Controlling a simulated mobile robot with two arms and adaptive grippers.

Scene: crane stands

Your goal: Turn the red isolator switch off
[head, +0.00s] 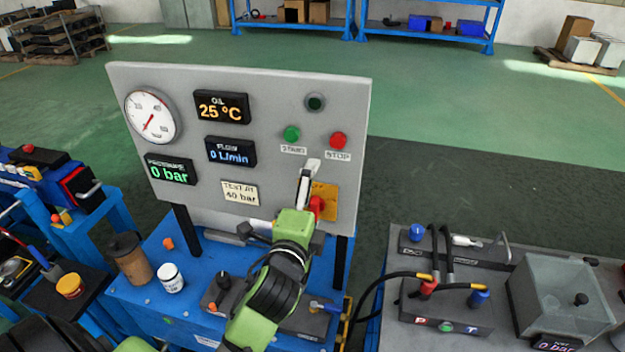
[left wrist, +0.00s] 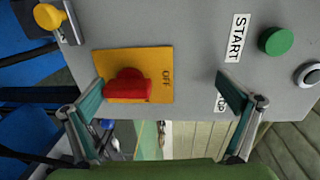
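The red isolator switch (head: 316,206) is on a yellow plate (head: 331,193) at the panel's lower right. In the left wrist view the red handle (left wrist: 128,87) lies across its yellow plate (left wrist: 158,60), near an OFF mark. My left gripper (head: 305,205) is in front of the switch and partly hides it in the head view. In the left wrist view my left gripper (left wrist: 160,88) is open, its fingers apart on either side of the plate. The handle's end is close to one finger; contact cannot be told. My right gripper is not in view.
The grey panel (head: 255,85) carries a green START button (head: 291,133), a red STOP button (head: 338,140), a gauge (head: 150,117) and displays. A brown cup (head: 131,260) and white jar (head: 171,278) stand on the blue bench. A hose unit (head: 447,303) stands at right.

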